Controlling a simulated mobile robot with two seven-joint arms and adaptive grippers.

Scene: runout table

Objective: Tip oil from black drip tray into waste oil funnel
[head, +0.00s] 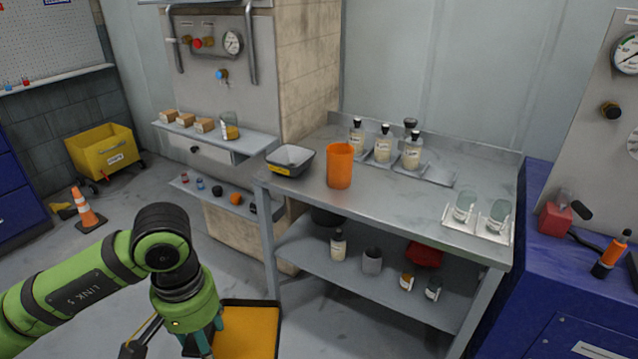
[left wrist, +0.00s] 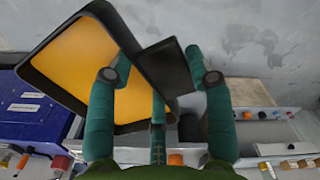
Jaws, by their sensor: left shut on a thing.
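The black drip tray (head: 277,318) shows at the bottom of the head view, cut off by the frame edge, with amber-orange oil (head: 247,333) across its inside. My left gripper (head: 203,340) is at the tray's left side. In the left wrist view the tray (left wrist: 112,14) appears strongly tilted, with the amber surface (left wrist: 82,62) facing the camera. There my left gripper (left wrist: 160,78) is shut on the tray's flat black tab (left wrist: 168,66), which lies between the fingers. I cannot pick out a waste oil funnel for certain. My right gripper is not in view.
A yellow cart (head: 102,152) and a cone (head: 87,210) stand left.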

